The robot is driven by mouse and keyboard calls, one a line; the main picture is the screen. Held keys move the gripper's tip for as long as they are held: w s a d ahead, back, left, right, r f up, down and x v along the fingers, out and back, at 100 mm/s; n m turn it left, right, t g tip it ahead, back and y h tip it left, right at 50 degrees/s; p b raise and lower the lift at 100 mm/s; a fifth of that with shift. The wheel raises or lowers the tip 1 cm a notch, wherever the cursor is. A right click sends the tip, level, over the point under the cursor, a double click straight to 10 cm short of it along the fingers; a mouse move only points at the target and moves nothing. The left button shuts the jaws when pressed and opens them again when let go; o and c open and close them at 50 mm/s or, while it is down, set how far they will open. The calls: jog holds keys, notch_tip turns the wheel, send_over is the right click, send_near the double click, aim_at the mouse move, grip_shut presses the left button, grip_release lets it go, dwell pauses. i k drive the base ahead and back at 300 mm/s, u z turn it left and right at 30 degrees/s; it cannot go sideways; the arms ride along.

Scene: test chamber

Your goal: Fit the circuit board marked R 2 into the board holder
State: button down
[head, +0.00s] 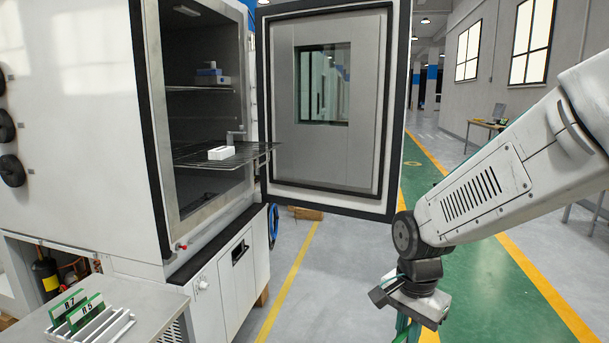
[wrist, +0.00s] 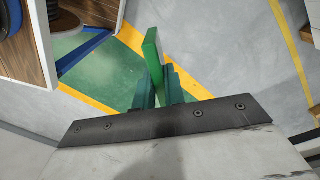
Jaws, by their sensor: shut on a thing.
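My gripper (head: 408,318) hangs at the lower right in the head view, over the floor and well away from the chamber. In the wrist view, its fingers (wrist: 160,84) are shut on a green circuit board (wrist: 153,52), seen nearly edge-on and sticking out beyond the fingertips. Its marking cannot be read. In the head view only a green sliver shows at the bottom edge below the gripper. A small white block (head: 221,153) with a grey upright bracket, which looks like the board holder, sits on the wire shelf (head: 196,158) in the open chamber.
A white slotted rack (head: 105,329) on a grey table (head: 150,300) at lower left holds boards marked R 7 (head: 68,304) and R 5 (head: 86,310). The chamber door (head: 283,150) stands open right of the shelf. A blue-grey item (head: 210,77) lies on the upper shelf.

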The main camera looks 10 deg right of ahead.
aim_at(222, 152)
jog(key=z, duration=0.45)
jog(key=i, duration=1.65)
jog(key=u, duration=0.45)
